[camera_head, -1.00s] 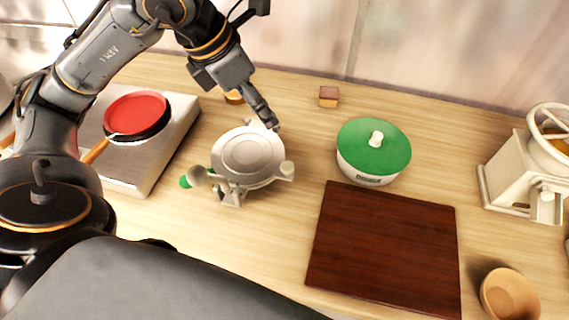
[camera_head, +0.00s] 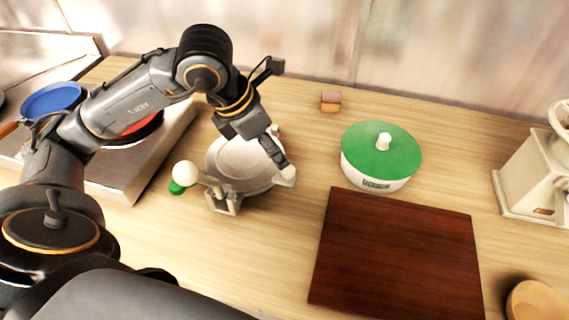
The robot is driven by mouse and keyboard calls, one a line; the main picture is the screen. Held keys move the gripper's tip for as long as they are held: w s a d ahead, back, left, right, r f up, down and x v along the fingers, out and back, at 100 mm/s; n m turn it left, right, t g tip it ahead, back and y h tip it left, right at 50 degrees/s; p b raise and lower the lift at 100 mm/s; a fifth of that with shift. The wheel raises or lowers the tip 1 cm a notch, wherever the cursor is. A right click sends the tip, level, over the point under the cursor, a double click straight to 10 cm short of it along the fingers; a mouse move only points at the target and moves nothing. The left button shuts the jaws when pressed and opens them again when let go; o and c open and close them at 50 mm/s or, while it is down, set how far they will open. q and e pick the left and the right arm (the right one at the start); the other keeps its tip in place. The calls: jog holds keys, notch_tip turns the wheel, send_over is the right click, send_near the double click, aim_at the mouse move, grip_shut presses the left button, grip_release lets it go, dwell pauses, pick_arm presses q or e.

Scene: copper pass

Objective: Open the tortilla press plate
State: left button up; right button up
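The tortilla press stands on the wooden counter left of centre. Its round grey plate (camera_head: 232,158) lies about flat over the base, with its right part hidden behind my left gripper. A pale ball knob (camera_head: 186,173) is at the press's front left. A pale fitting (camera_head: 288,175) is at its right edge. My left gripper (camera_head: 284,163) reaches down over the plate's right side, its slim fingers together and apparently empty, with the tips by that fitting. I cannot tell whether they touch it. My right gripper is not in view.
A green-lidded white pot (camera_head: 382,150) and a dark red-brown board (camera_head: 395,250) are right of the press. A small green item (camera_head: 176,187) lies beside the knob. A stove (camera_head: 130,180) with pans is at left, a cream machine (camera_head: 535,175) at right.

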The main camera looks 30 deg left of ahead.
aim_at(287, 169)
pick_arm(q)
jog(key=x, duration=0.8)
jog(key=shift+p, duration=0.4)
jog(key=shift+c, duration=0.4)
jog(key=shift+r, duration=0.1)
grip_shut()
